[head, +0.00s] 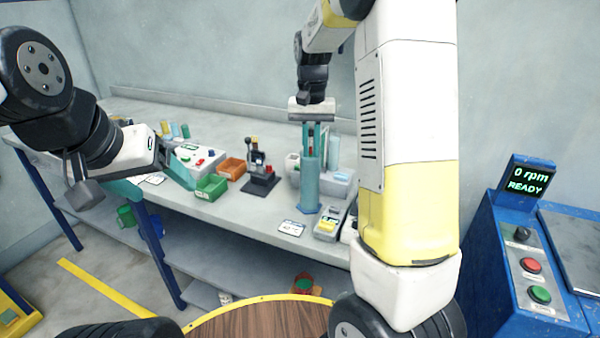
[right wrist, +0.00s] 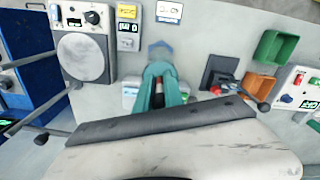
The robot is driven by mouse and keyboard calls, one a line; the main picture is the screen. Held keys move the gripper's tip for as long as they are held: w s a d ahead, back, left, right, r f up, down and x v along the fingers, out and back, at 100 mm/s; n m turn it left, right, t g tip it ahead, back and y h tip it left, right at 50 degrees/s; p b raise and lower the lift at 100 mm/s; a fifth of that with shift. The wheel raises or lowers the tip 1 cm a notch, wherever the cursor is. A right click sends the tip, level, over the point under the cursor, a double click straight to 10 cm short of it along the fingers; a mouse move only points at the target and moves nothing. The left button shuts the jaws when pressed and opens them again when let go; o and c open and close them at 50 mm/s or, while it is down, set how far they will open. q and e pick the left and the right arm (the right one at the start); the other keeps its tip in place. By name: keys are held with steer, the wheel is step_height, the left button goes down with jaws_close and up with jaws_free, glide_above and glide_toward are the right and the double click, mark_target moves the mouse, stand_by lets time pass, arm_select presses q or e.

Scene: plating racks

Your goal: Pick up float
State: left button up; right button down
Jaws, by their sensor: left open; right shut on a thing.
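A tall blue cylinder (head: 310,185) stands upright on the bench, on a hexagonal base that shows in the right wrist view (right wrist: 160,47). My right gripper (head: 312,140) points down at the cylinder's top. Its teal fingers are shut on a slim float (head: 311,133), of which only a dark reddish part shows between them. The float also shows in the right wrist view (right wrist: 158,93). I cannot tell how much of it is inside the cylinder. My left gripper (head: 180,174) is open near the green bin, away from the cylinder.
A green bin (head: 211,188), an orange bin (head: 232,168) and a dark stand (head: 260,182) are left of the cylinder. A white card (head: 291,228) and a grey meter (head: 328,226) lie near the front edge. A blue control console (head: 520,250) stands at right.

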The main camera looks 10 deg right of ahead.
steer(key=shift+r, duration=0.1)
step_height(320, 180, up, 18)
stand_by(0.9)
stand_by(0.4)
